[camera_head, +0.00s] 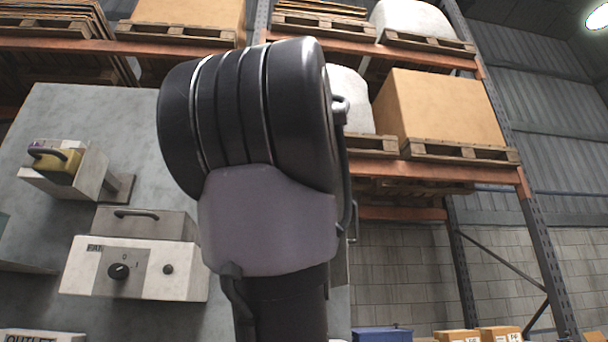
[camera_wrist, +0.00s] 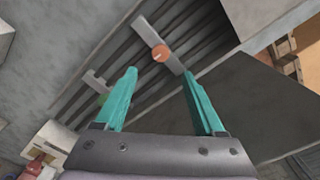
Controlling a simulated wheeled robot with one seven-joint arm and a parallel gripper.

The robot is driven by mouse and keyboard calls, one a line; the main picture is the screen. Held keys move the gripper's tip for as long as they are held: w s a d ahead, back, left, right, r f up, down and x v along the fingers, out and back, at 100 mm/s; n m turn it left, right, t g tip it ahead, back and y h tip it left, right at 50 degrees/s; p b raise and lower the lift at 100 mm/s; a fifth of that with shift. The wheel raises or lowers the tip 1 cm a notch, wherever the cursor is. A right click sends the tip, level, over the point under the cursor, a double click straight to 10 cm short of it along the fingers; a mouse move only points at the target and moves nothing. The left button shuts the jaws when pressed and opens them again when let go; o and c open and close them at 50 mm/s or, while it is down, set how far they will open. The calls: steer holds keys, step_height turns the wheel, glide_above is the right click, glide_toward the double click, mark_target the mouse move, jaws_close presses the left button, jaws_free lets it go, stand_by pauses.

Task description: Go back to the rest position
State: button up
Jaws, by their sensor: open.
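My gripper (camera_wrist: 160,92) shows in the wrist view with its two teal fingers spread apart. It is open, and nothing is held between the fingers. Beyond the fingertips is a dark slatted panel (camera_wrist: 205,35) with a grey bar and a round orange piece (camera_wrist: 160,54) on it. I cannot tell how far off this is. In the head view my own dark arm fills the middle and hides what is behind it. The gripper does not show there.
A grey panel (camera_head: 60,115) at the left carries a white control box (camera_head: 135,268) with a black knob and a bracket with a yellow-handled item (camera_head: 57,163). Tall orange racks hold a big carton (camera_head: 437,108) on pallets. A blue bin (camera_head: 382,334) and small cartons (camera_head: 498,334) are low right.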

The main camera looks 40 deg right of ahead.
stand_by(0.3)
steer(key=w+a+f+n+g+y, duration=0.1)
steer(key=w+a+f+n+y, duration=0.25)
steer(key=f, duration=0.55)
steer(key=a+f+n+g+y, duration=0.1)
steer(key=a+f+n+y, duration=0.1)
steer(key=a+f+n, duration=0.45)
steer(key=w+a+f+n+g+y, duration=0.1)
steer(key=w+a+f+n+y, duration=0.3)
steer(key=f, duration=0.6)
steer(key=s+a+f+n+g, duration=0.1)
steer(key=s+a+f+n, duration=0.2)
steer(key=f+n, duration=0.2)
steer(key=s+a+f+n+g+y, duration=0.1)
steer(key=s+a+f+n+g, duration=0.1)
steer(key=f, duration=0.7)
steer(key=s+a+f+n+g, duration=0.2)
steer(key=s+a+f+n, duration=0.3)
steer(key=f+n, duration=0.2)
steer(key=shift+a+f+n+y, duration=0.3)
steer(key=shift+f+n+y, duration=0.1)
steer(key=shift+n, duration=0.3)
